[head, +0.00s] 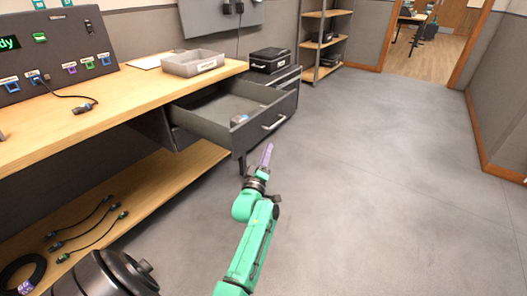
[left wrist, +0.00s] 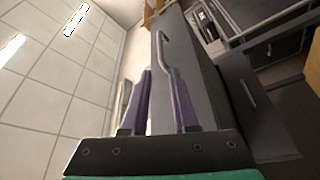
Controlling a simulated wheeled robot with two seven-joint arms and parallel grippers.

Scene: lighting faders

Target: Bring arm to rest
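My left arm is green and reaches up from the bottom of the head view. Its left gripper (head: 266,155) has purple fingers and stands over the floor, in front of the open drawer (head: 205,130). In the left wrist view the two fingers of the left gripper (left wrist: 162,80) are apart, with nothing held between them. The drawer front (left wrist: 190,75) and its metal handle (left wrist: 164,50) show beyond the fingers. In the head view the handle (head: 274,122) is clear of the gripper. My right gripper is not in view.
The wooden workbench (head: 115,98) carries a control panel (head: 60,50), a grey tray (head: 192,63) and a cable. A small object (head: 239,119) lies in the drawer. A black case (head: 269,59) stands behind it. Cables lie on the lower shelf (head: 150,190). The floor at right (head: 390,170) is clear.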

